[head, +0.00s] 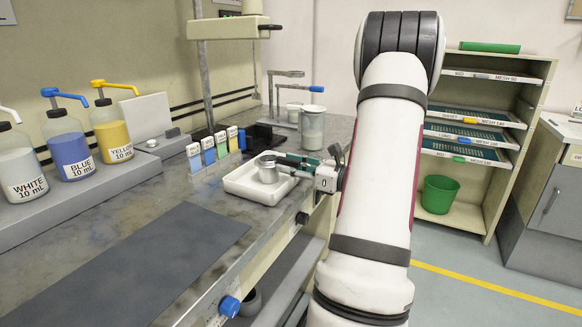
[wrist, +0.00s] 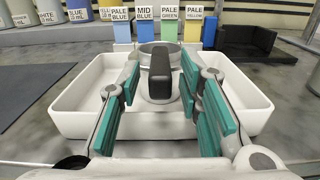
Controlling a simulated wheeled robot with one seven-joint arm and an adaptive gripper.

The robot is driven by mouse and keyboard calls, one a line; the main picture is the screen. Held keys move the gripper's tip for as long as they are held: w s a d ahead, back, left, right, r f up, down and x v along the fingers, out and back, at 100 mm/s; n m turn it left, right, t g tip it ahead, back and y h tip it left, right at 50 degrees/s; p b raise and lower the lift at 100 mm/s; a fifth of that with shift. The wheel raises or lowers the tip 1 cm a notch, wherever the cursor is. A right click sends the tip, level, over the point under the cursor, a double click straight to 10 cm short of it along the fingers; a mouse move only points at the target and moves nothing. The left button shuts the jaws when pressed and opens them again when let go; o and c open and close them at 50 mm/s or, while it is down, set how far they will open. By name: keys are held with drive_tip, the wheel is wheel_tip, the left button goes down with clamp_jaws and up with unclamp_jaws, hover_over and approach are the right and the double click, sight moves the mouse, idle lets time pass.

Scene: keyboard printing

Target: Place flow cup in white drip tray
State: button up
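The metal flow cup (head: 268,171) appears to stand upright inside the white drip tray (head: 240,189). In the wrist view the cup's rim (wrist: 160,47) and its grey and black handle (wrist: 160,82) face me, with the tray (wrist: 75,122) around them. My gripper (head: 290,165) reaches over the tray's right side. In the wrist view my gripper (wrist: 160,75) has its teal-padded fingers spread on either side of the handle, with a visible gap on the left.
Several colour-labelled holders (head: 215,145) stand behind the tray, beside a black stand (head: 262,135). A lidded container (head: 312,127) is further right. Pump bottles (head: 72,150) line the left. A dark mat (head: 150,265) leaves the near bench clear.

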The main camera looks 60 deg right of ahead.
drive_tip(key=shift+r, duration=0.25)
drive_tip(key=s+p, duration=0.2)
drive_tip(key=s, duration=1)
drive_tip(key=w+a+r+n+g+y, duration=0.4)
drive_tip(key=w+a+n+y, duration=0.35)
drive_tip(key=a, duration=0.65)
drive_tip(key=a+r+n+g+y, duration=0.2)
drive_tip(key=a+n+g, duration=0.65)
drive_tip(key=a, duration=0.85)
drive_tip(key=s+a+n+g+h, duration=0.3)
drive_tip(key=s+a+n+g, duration=0.2)
drive_tip(key=s+a+n, duration=0.4)
drive_tip(key=s+a+f+n+h, duration=0.1)
drive_tip(key=s+f+n+h, duration=0.1)
drive_tip(key=s+n+h, duration=0.4)
drive_tip(key=shift+s+f+n+t+h, duration=0.3)
drive_tip(key=shift+n+h, duration=0.55)
drive_tip(key=shift+n, duration=1.35)
drive_tip(key=shift+w+a, duration=0.1)
